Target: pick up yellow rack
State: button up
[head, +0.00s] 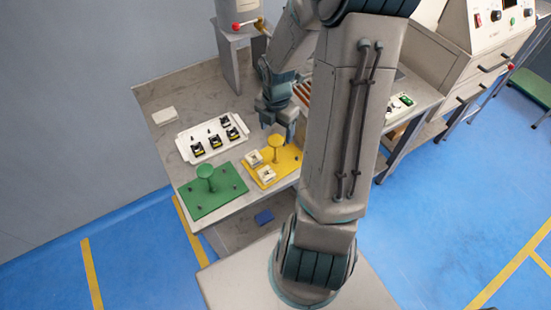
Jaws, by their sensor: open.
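The yellow rack (284,173) is a flat yellow plate on the table's front part. A yellow knobbed post (276,145) stands up from it, and two pale parts (266,175) sit on its left side. My gripper (279,137) points down above the rack, close to the knob at its back. In this view its fingers overlap the area just behind and right of the knob; I cannot tell the exact gap. It holds nothing that I can see. My arm hides the table to the right of the rack.
A green rack (213,203) with a green knob stands left of the yellow one. A white tray (188,148) with several black and yellow parts lies behind. A small white box (165,116) is at the back left. A grey stand (231,62) rises behind my gripper.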

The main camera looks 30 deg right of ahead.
aim_at(276, 142)
notch_tip(276, 142, down, 8)
jog(key=shift+a+f, duration=0.15)
grip_shut()
dwell(0.5)
